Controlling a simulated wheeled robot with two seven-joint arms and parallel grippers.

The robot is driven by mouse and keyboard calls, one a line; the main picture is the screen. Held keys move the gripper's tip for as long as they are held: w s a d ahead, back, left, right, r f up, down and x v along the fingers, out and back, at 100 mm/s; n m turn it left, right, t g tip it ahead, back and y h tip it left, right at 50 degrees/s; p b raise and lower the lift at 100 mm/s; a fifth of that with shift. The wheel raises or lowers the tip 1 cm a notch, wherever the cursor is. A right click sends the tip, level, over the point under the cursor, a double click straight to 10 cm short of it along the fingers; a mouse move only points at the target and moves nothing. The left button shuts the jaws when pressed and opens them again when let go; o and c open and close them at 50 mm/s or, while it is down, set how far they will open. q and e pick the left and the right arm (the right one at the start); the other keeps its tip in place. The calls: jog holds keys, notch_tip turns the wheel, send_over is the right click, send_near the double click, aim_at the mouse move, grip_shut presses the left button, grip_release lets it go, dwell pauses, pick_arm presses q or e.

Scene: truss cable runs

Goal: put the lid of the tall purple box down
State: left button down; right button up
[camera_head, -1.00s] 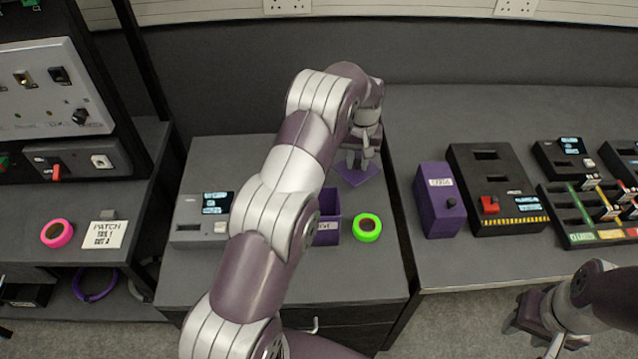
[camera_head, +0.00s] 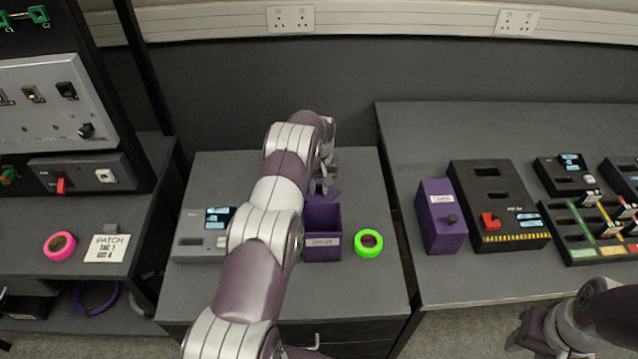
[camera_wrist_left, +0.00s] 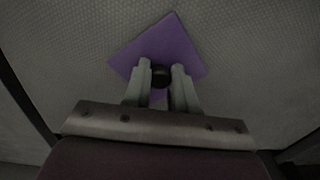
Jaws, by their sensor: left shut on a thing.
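The purple square lid (camera_wrist_left: 183,45) has a black knob (camera_wrist_left: 160,75), and my left gripper (camera_wrist_left: 161,72) is shut on that knob in the left wrist view. In the head view the left gripper (camera_head: 325,182) is just behind the open tall purple box (camera_head: 321,247), with part of the lid (camera_head: 330,195) showing beneath it. The box has a white label and an empty-looking dark inside. My arm hides part of its left side. I cannot tell whether the lid touches the table. My right gripper (camera_head: 530,332) is at the lower right, its fingers unclear.
A green tape roll (camera_head: 368,243) lies right of the open box, and a grey device (camera_head: 200,236) stands left. Some table behind the green roll is clear.

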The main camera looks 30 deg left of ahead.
pick_arm(q)
jog(key=shift+f, duration=0.1)
jog(key=c, duration=0.9)
grip_release()
